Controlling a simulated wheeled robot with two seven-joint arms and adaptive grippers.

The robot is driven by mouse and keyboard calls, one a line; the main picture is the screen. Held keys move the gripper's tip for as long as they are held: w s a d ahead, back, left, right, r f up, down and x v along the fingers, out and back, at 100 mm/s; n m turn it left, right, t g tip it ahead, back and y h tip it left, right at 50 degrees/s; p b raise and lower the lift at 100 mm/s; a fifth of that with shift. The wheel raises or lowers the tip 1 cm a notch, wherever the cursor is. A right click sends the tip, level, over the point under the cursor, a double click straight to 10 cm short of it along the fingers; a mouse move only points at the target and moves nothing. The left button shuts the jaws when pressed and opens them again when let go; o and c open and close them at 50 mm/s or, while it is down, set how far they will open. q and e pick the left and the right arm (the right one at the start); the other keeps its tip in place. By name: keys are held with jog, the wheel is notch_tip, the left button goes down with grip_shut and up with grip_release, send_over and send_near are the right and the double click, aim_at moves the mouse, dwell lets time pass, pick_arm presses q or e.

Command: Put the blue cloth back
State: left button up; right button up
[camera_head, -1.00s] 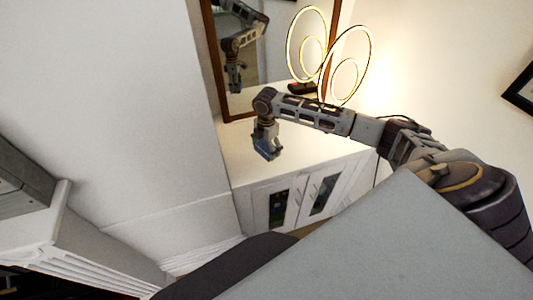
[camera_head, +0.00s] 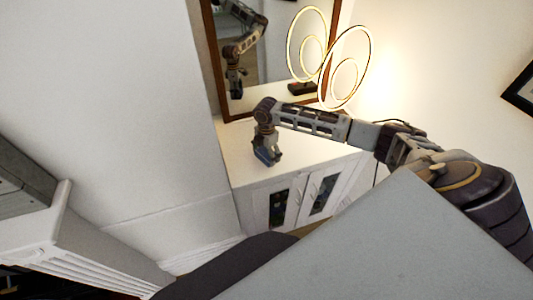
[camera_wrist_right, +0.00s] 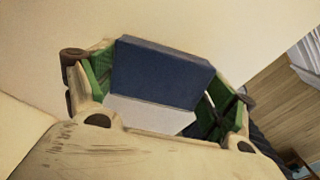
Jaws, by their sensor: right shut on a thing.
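The blue cloth (camera_wrist_right: 160,72) looks like a folded block with a dark blue face and a paler lower face. It sits between the green-lined fingers of my right gripper (camera_wrist_right: 165,95) in the right wrist view. In the head view my right gripper (camera_head: 267,156) points down over the front left part of the white cabinet top, shut on the cloth. There the cloth is only a small bluish patch, mostly hidden by the fingers. I cannot tell whether it touches the cabinet top. My left gripper is not in view.
The white cabinet (camera_head: 235,150) has glass-panelled doors. A lit ring lamp (camera_head: 348,68) stands at its back, beside a brown-framed mirror (camera_head: 212,65) that reflects my arm. A white wall is on the left, with a white fluted surround (camera_head: 100,262) at lower left.

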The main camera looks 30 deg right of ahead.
aim_at(267, 153)
jog(key=o, duration=0.8)
jog(key=shift+f, duration=0.1)
jog(key=shift+r, duration=6.15)
jog(key=shift+s+f, duration=0.1)
jog(key=shift+s, duration=0.05)
